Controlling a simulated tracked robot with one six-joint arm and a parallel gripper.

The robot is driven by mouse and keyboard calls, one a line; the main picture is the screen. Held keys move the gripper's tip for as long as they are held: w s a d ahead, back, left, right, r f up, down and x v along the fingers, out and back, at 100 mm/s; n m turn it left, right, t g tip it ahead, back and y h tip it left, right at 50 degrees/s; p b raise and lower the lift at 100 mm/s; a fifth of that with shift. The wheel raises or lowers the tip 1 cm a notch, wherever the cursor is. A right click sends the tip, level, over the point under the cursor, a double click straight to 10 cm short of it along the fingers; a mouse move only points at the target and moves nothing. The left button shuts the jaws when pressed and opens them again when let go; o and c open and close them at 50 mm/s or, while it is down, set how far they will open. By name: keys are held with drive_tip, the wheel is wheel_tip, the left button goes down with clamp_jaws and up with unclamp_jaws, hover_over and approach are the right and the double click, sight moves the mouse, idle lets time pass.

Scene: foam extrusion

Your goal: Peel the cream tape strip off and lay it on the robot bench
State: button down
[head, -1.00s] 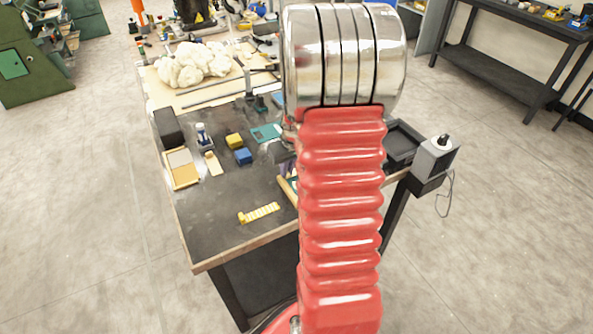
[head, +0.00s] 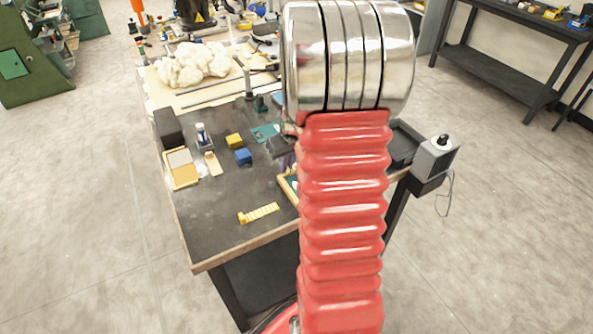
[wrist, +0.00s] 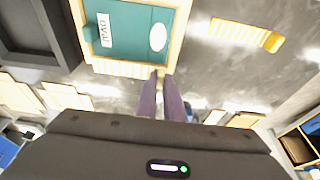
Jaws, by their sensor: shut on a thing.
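The cream tape strip (wrist: 122,68) is a pale, ribbed band along the near edge of a teal panel (wrist: 135,35) in a wooden frame in the wrist view. My gripper (wrist: 161,76) has two purple fingers brought together at the strip's right end, by the frame's corner. It appears shut on that end; the fingers hide the contact. Most of the strip still lies along the frame edge. In the head view my arm covers most of the frame, and only its left edge (head: 287,189) shows. I cannot make out the cream strip there.
The dark robot bench (head: 225,205) has bare room at its front left. A yellow ribbed strip (head: 259,213) lies there, also in the wrist view (wrist: 247,33). Blue (head: 243,157) and yellow (head: 234,141) blocks stand farther back. A black tray (wrist: 32,32) lies left of the panel.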

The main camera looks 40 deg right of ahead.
drive_tip(key=shift+r, duration=1.35)
drive_tip(key=w+a+n, duration=0.1)
drive_tip(key=w+a, duration=0.2)
drive_tip(key=a, duration=0.7)
drive_tip(key=w+a+n, duration=0.1)
drive_tip(key=w+a, duration=0.3)
drive_tip(key=a, duration=0.7)
drive_tip(key=w+a+n+y, duration=0.1)
drive_tip(key=w+a, duration=0.3)
drive_tip(key=a, duration=0.6)
drive_tip(key=shift+w+a, duration=0.2)
drive_tip(key=shift+a, duration=0.2)
drive_tip(key=shift+r, duration=0.1)
